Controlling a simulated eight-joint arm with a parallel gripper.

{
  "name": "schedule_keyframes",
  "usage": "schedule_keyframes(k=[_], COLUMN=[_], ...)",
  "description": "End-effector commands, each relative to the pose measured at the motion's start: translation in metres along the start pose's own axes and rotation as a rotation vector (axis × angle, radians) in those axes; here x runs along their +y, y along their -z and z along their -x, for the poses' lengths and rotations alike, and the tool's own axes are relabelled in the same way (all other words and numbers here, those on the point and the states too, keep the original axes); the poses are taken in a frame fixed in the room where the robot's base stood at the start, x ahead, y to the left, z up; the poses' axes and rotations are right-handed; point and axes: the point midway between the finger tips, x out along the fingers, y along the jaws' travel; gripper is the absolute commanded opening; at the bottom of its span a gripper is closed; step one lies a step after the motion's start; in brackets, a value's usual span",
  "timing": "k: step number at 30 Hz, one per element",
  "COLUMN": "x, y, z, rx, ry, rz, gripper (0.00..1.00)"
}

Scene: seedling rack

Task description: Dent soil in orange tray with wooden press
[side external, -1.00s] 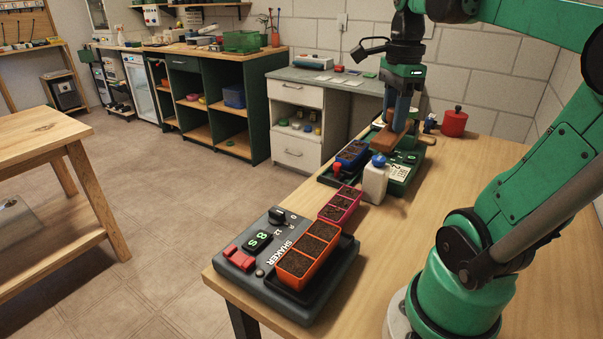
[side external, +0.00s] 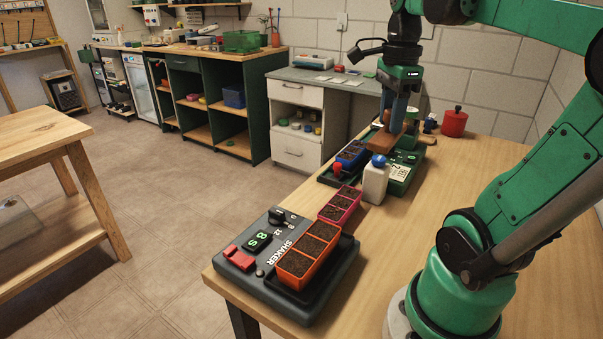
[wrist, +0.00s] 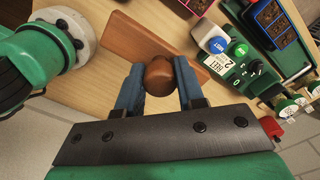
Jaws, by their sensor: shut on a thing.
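The orange tray (side external: 295,266) holds dark soil in several cells and sits on the shaker (side external: 250,268) at the table's near end. The soil in it looks flat, without visible dents. My gripper (side external: 396,128) is at the far end of the table, well away from the orange tray. It is shut on the wooden press (side external: 386,142), a brown block. In the wrist view the press (wrist: 130,38) shows with its round knob (wrist: 159,74) between the two fingers. The press is held above the table, close to the blue tray (side external: 352,155).
A magenta tray (side external: 333,214) lies just beyond the orange one. A white bottle with a blue cap (side external: 375,183) stands by a green device (side external: 402,176). A red pot (side external: 454,122) is at the back right. The table's right middle (side external: 400,235) is clear.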

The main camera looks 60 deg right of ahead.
Motion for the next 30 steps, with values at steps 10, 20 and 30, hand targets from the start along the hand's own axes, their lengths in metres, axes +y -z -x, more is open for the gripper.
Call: schedule_keyframes(k=[10,20,30], x=[0.032,0.080,0.086], y=[-0.092,-0.146,-0.150], z=[-0.027,-0.049,-0.067], rx=[0.000,0.000,0.000], ry=[0.001,0.002,0.002], rz=[0.017,0.001,-0.006], gripper=[0.00,0.00,0.00])
